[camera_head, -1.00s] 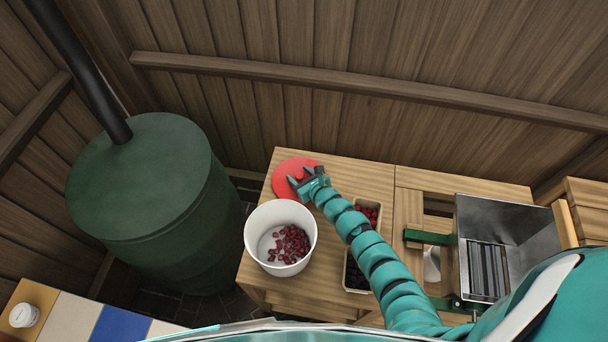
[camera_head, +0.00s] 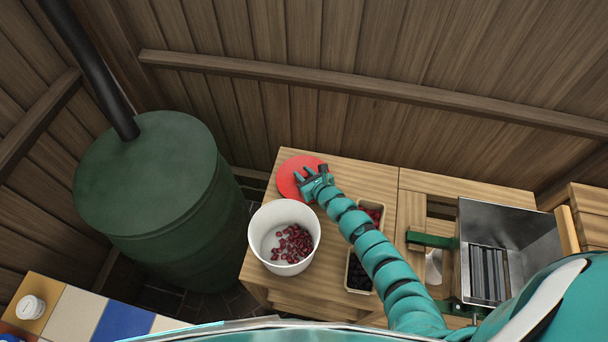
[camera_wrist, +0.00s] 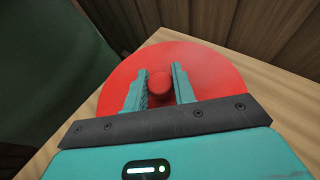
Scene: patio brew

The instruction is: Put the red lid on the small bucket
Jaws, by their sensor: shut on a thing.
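The red lid (camera_head: 291,175) is a flat round disc at the far left corner of the wooden table, behind the small bucket. My gripper (camera_head: 305,176) is over the lid. In the wrist view my gripper's fingers (camera_wrist: 160,88) stand on either side of the lid's round red knob (camera_wrist: 160,83) and are shut on it. The lid (camera_wrist: 205,75) seems to lie on the table there. The small white bucket (camera_head: 259,235) stands open and upright at the table's left front, with several dark red berries (camera_head: 293,243) inside.
Narrow boxes of red berries (camera_head: 374,214) and dark berries (camera_head: 358,276) sit right of the bucket, partly behind my arm. A metal hopper with green handles (camera_head: 520,235) stands further right. A large green barrel (camera_head: 150,185) is left of the table. The wooden wall (camera_head: 350,40) is close behind.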

